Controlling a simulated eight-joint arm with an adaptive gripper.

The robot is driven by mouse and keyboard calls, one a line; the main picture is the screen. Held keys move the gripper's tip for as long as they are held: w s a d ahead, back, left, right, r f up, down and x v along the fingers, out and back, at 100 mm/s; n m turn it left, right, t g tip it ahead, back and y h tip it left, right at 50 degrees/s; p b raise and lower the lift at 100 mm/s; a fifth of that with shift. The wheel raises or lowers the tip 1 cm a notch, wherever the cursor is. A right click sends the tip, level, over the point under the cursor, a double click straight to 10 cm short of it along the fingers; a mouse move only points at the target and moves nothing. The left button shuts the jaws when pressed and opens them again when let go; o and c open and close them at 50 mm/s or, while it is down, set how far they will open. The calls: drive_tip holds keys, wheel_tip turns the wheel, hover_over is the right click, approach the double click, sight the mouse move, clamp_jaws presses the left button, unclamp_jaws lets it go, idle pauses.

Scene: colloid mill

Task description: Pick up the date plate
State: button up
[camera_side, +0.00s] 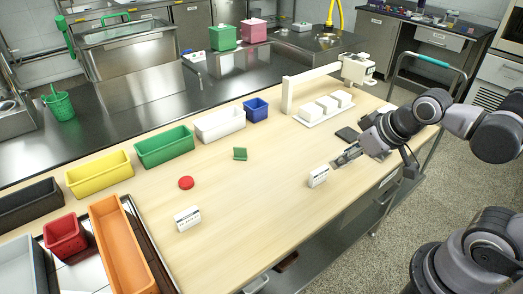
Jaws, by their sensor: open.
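No item carries a readable name, so I cannot tell for certain which one is the date plate. A small white block with dark print (318,176) stands on the wooden tabletop near its front edge. A similar printed white block (187,218) stands further left. Both are upright, and their print is too small to read. My gripper (340,160) is open and empty, low over the table, just right of and behind the nearer white block. It looks apart from that block. A dark flat piece (347,134) lies behind my gripper.
A red round piece (186,182) and a small green piece (240,153) lie mid-table. Yellow (99,173), green (164,146), white (220,123) and blue (256,109) bins line the back edge. A white stand (288,96) rises behind white blocks. The table's front middle is clear.

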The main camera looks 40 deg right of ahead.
drive_tip(key=n, duration=0.1)
drive_tip(key=n+g+h, duration=0.4)
drive_tip(key=n+g, duration=0.3)
drive_tip(key=n, duration=0.8)
approach(319, 170)
drive_tip(key=shift+n, duration=0.3)
drive_tip(key=shift+x, duration=5.35)
clamp_jaws()
